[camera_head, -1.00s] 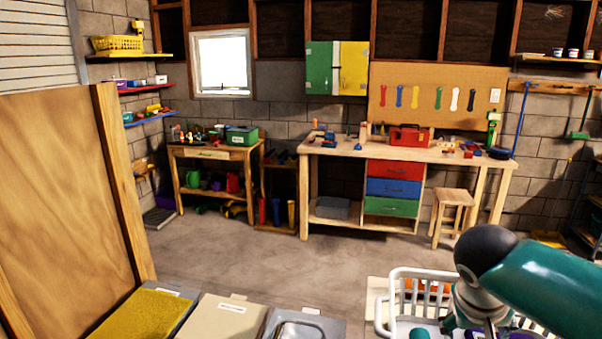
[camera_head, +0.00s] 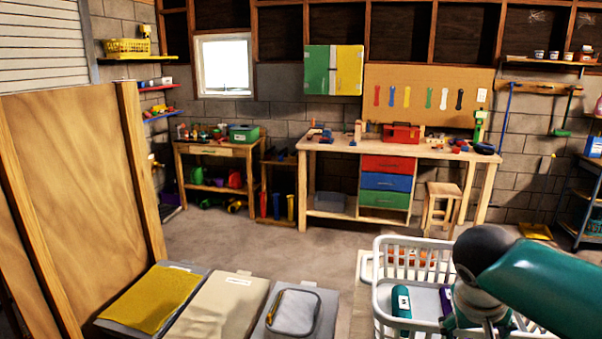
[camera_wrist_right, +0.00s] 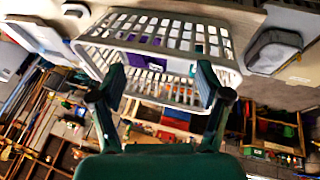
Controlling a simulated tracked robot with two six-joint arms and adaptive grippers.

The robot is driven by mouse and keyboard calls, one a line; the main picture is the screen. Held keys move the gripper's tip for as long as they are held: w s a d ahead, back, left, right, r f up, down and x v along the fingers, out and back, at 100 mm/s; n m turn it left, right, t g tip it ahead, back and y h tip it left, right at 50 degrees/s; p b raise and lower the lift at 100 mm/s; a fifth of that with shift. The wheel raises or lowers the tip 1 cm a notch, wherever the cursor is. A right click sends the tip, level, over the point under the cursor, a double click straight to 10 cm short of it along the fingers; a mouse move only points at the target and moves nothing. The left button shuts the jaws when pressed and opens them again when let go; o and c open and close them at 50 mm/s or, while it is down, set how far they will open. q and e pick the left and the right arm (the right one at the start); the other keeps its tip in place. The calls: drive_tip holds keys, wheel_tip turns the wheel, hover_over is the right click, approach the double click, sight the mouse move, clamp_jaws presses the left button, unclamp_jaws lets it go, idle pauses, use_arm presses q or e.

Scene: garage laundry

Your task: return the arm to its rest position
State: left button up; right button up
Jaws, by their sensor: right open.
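My right arm, teal with a black joint, comes in from the right edge in the head view. Its gripper (camera_head: 490,326) is low in the picture, in front of the white laundry basket (camera_head: 377,293), and is mostly cut off by the bottom edge. In the right wrist view the two dark green fingers of the gripper (camera_wrist_right: 160,88) are spread wide with nothing between them. The basket (camera_wrist_right: 90,50) shows beyond the fingertips. My left gripper is in no view.
A teal bottle (camera_head: 401,311) and a purple item (camera_head: 446,301) are in the basket. Left of it are a grey pouch (camera_head: 294,312), a beige folded cloth (camera_head: 222,309) and a yellow cloth (camera_head: 152,298). A wooden panel (camera_head: 75,180) stands at left. Open floor (camera_head: 240,240) lies behind.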

drive_tip(key=s+a+f+n+g+y+b, duration=0.1)
drive_tip(key=s+f+g+b, duration=0.2)
drive_tip(key=f, duration=1.3)
drive_tip(key=s+a+f+g+y+b, duration=0.1)
drive_tip(key=s+f+g+b, duration=0.2)
drive_tip(key=f, duration=1.3)
drive_tip(key=s+a+f+g+y+b, duration=0.1)
drive_tip(key=s+a+f+y+b, duration=0.15)
drive_tip(key=s+a+f, duration=0.65)
drive_tip(key=s+a+f+g+y+b, duration=0.1)
drive_tip(key=s+a+f+y, duration=0.4)
drive_tip(key=f, duration=0.6)
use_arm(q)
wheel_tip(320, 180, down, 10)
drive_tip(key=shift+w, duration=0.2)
use_arm(e)
drive_tip(key=shift+w+a+f+m+t+h, duration=0.15)
drive_tip(key=shift+w+f+t+h, duration=0.1)
drive_tip(key=shift+w+t, duration=0.45)
drive_tip(key=shift+w+d+f+m+t+h, duration=0.1)
drive_tip(key=shift+w+f+m+t+h, duration=0.2)
drive_tip(key=shift+t, duration=0.6)
drive_tip(key=shift+w+a+f+m+t+h, duration=0.1)
drive_tip(key=shift+w+f+t+h, duration=0.15)
drive_tip(key=shift+w+t, duration=0.45)
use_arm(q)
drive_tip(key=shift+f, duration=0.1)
use_arm(e)
drive_tip(key=shift+s, duration=0.1)
